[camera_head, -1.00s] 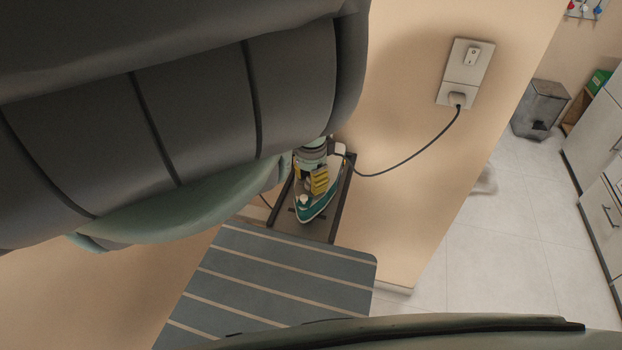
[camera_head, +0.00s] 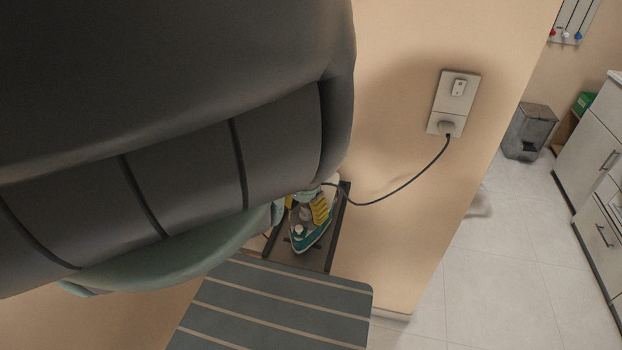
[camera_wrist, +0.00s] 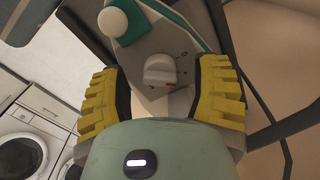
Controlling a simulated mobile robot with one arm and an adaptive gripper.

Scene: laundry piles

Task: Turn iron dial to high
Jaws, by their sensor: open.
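The iron (camera_head: 311,236), teal and white, rests on a dark rack (camera_head: 335,240) at the end of the striped ironing board (camera_head: 280,305). My gripper (camera_wrist: 161,90) is open, with one yellow ribbed finger on each side of the dial. I cannot tell whether the fingers touch it. In the head view my gripper (camera_head: 306,211) is partly hidden by my arm, over the iron.
A dark cord (camera_head: 410,178) runs from the iron to a wall socket (camera_head: 446,127) with a switch above it. The wall stands close on the right. A bin (camera_head: 528,132) and cabinets are farther right. A washing machine (camera_wrist: 18,155) shows in the wrist view.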

